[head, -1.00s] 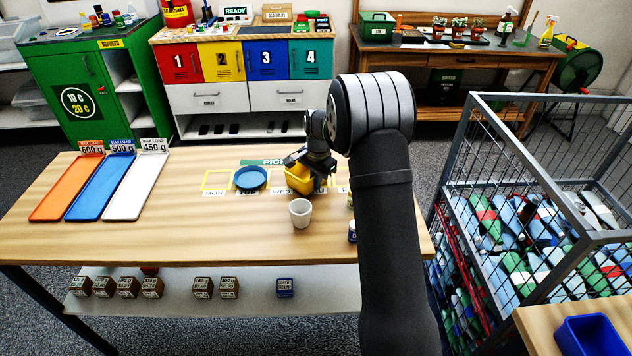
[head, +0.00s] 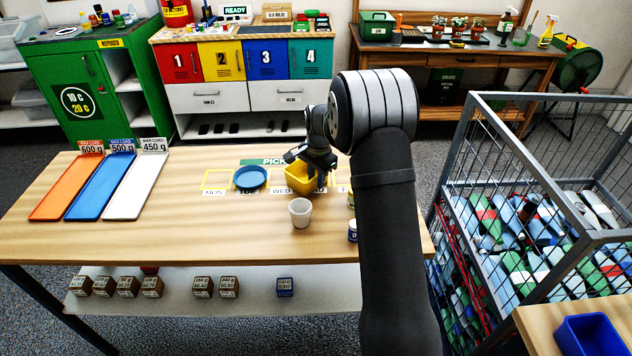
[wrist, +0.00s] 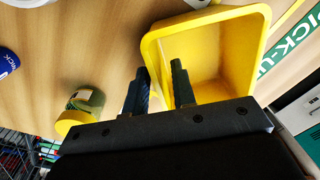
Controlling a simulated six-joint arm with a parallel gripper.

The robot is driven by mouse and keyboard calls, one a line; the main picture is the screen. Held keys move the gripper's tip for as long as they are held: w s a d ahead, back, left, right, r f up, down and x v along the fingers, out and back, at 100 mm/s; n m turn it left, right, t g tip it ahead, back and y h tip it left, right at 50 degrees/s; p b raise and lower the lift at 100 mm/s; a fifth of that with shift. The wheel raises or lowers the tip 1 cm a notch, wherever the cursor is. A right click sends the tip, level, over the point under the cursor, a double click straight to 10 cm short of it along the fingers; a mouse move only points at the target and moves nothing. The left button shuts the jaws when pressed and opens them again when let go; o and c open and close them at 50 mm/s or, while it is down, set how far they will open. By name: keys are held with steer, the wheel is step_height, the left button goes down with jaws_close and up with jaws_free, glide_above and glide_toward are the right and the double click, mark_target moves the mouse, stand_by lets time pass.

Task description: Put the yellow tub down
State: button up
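The yellow tub (head: 296,181) appears upright and level on the table, around the WED square of the row of day-marked squares. Its exact fit in the square is hidden. It is empty inside in the wrist view (wrist: 215,50). My gripper (head: 307,166) is at the tub's right side. In the wrist view, my gripper (wrist: 159,68) has one finger outside the tub's wall and one inside. The fingers stand apart with a visible gap beside the wall, so they look open.
A blue round dish (head: 251,178) sits left of the tub, on TUE. A white cup (head: 300,212) stands in front. A yellow-lidded jar (wrist: 82,105) and a blue-labelled tin (wrist: 8,63) are near the gripper. The table's left front is clear beside the trays (head: 135,188).

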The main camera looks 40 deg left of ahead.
step_height(320, 180, up, 10)
steer(key=shift+d+r, duration=0.25)
steer(key=shift+d, duration=0.1)
steer(key=f, duration=1.2)
steer(key=shift+a+f, duration=0.35)
step_height(320, 180, up, 3)
steer(key=shift+f, duration=0.1)
steer(key=shift+r, duration=0.55)
steer(key=shift+f, duration=0.1)
